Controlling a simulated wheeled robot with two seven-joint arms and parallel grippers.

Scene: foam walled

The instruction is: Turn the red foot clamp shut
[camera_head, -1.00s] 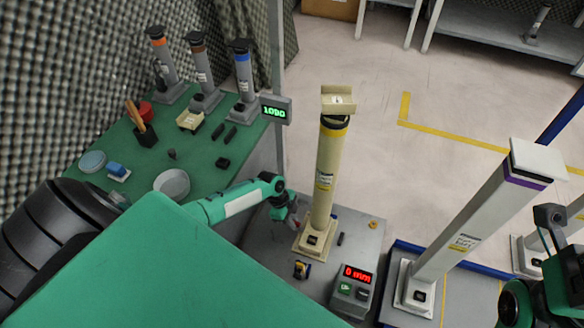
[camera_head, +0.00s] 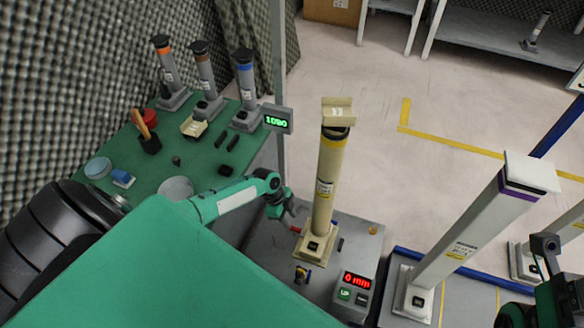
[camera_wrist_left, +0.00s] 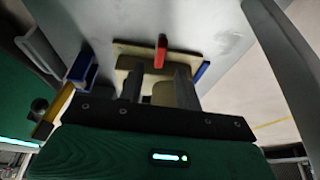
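The red clamp lever (camera_wrist_left: 161,52) shows in the left wrist view at the foot of the cream column, sticking up against its cream base plate. In the head view only a small red bit (camera_head: 296,230) shows beside the cream column's (camera_head: 327,180) foot. My left gripper (camera_head: 284,208) is low on the column's left side. In the left wrist view its two fingers (camera_wrist_left: 158,76) are apart, with the lever just beyond and between the tips. I see no clear contact. My right arm (camera_head: 546,245) is at the right edge; its fingers are not clear.
A control box (camera_head: 353,287) reading 0 mm stands on the grey platform, right of the column. A white column (camera_head: 465,245) leans at the right. The green table (camera_head: 205,160) holds columns and small items.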

